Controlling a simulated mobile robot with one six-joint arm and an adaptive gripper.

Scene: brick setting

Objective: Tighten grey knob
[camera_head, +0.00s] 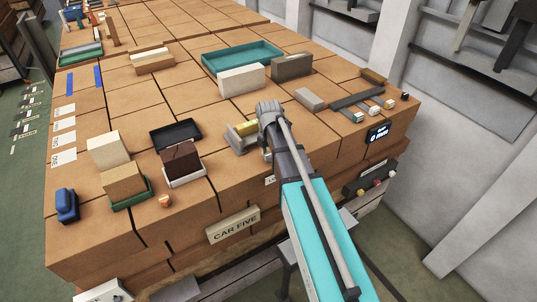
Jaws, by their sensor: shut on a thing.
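A grey clamp-like fixture (236,142) stands on the brown brick table near the front middle, with a yellow block (246,127) in it. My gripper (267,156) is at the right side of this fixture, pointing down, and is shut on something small. I cannot make out the grey knob itself; my gripper and arm cover that side of the fixture. The fingertips are too small and dark to show the exact grip.
Right of my arm lie a grey block (309,98), dark rails (357,96) and a small display (378,133). Behind stand a white brick (241,79) and a teal tray (268,47). Left are a black tray (160,136) and a dark brown brick (181,158).

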